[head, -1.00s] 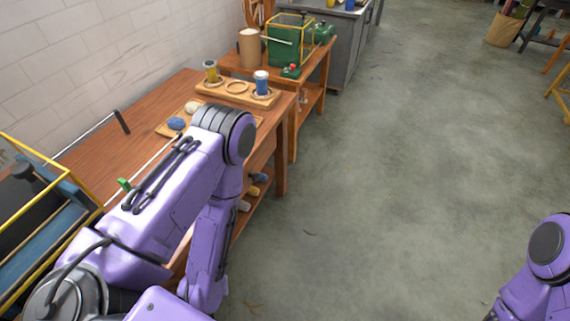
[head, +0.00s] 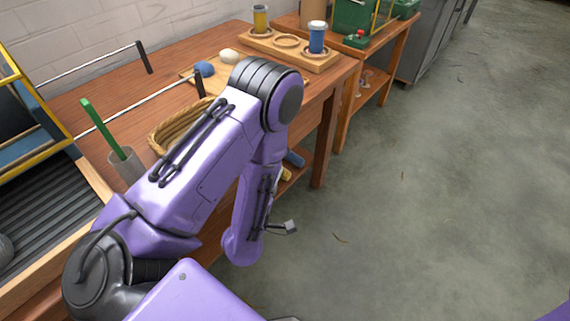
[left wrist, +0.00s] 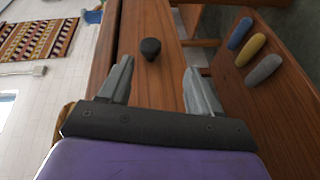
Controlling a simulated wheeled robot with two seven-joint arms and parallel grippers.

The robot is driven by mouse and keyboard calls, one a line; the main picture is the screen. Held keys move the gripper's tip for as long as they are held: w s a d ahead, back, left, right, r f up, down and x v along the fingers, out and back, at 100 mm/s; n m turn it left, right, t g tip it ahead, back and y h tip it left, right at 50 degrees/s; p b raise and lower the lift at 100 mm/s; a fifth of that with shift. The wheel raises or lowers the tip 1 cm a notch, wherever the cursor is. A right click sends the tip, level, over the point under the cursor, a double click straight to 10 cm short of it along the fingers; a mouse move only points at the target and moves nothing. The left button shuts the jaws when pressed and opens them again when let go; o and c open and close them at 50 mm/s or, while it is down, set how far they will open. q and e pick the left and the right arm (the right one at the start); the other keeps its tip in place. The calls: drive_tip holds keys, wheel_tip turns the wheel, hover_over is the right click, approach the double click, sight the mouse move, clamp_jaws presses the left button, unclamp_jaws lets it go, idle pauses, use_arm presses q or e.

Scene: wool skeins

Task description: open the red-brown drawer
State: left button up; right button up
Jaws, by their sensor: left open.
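In the left wrist view, a dark round knob (left wrist: 150,48) stands out from a red-brown wooden drawer front (left wrist: 152,85). My left gripper (left wrist: 158,66) is open and empty, with one grey finger on each side of the picture. The knob shows between the fingers, just beyond their tips and closer to the left one. I see no contact with it. The drawer looks shut. In the head view my left arm hangs down in front of the workbench and hides the drawer and the jaws. My right gripper is out of view.
Blue, yellow and grey skeins (left wrist: 250,48) lie on a shelf beside the drawer front. The workbench top (head: 180,58) carries a basket (head: 165,132), a metal rail (head: 90,66), a cup with a green-handled tool (head: 125,165) and a cup holder (head: 287,50). The floor (head: 430,190) is clear.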

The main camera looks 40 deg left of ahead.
use_arm(q)
drive_tip(key=w+a, duration=0.1)
drive_tip(key=w, duration=0.2)
drive_tip(key=w+a+n, duration=0.1)
drive_tip(key=w, duration=0.3)
drive_tip(key=w+a+n+t, duration=0.1)
drive_tip(key=w, duration=0.2)
drive_tip(key=shift+w+a+r+y+p, duration=0.15)
drive_tip(key=shift+w+a+y+p, duration=0.15)
drive_tip(key=shift+a+p, duration=0.1)
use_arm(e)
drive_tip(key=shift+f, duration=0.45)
use_arm(q)
clamp_jaws()
drive_tip(key=shift+d, duration=0.25)
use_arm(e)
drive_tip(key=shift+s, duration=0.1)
